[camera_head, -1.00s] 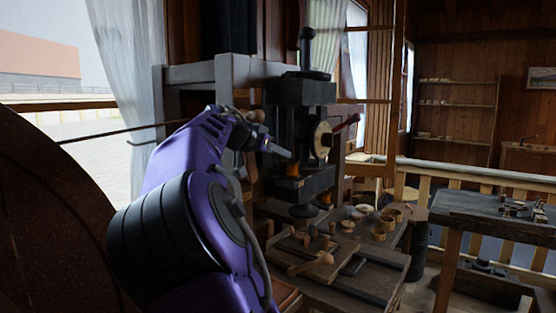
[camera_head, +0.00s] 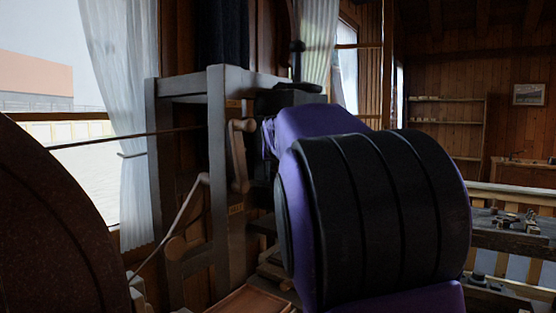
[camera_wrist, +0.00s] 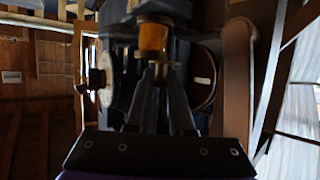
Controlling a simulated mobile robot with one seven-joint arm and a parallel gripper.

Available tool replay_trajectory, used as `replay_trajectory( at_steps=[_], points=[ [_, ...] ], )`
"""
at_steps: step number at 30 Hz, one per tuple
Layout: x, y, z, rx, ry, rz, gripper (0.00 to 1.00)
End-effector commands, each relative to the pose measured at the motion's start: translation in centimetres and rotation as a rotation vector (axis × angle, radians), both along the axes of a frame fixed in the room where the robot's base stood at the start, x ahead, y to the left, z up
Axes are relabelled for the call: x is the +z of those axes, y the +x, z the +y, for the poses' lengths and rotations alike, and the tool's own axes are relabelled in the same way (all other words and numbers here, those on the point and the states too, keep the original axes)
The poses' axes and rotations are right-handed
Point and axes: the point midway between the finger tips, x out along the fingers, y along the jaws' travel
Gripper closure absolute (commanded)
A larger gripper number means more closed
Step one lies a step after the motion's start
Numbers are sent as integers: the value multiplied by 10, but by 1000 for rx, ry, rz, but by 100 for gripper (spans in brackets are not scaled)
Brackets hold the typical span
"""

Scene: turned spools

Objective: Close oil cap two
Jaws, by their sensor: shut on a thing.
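In the wrist view an amber oil cup (camera_wrist: 153,40) sits on the dark machine, with a dark rounded part (camera_wrist: 160,10) at its upper end in the picture. My gripper (camera_wrist: 160,72) reaches up to the cup's lower end, and its fingers are closed together there on a small part that I take to be the oil cap. The fingertips and dim light hide most of that part, and I cannot tell whether the cap is open or closed. In the head view my own arm hides the gripper and the oil cups.
The grey machine frame (camera_head: 217,130) with a wooden crank handle (camera_head: 238,155) stands left of my arm. A large dark round shape (camera_head: 50,220) fills the lower left. A workbench (camera_head: 505,238) stands at the right. A wooden bar (camera_wrist: 237,80) is close beside the gripper.

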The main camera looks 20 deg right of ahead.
Motion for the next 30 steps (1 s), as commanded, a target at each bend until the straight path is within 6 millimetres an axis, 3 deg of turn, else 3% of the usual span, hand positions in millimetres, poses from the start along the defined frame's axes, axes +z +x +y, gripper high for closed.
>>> replay_trajectory(
  at_steps=[30],
  points=[
    [-2, 3, -21, 480, 0, -4, 100]
  ],
)
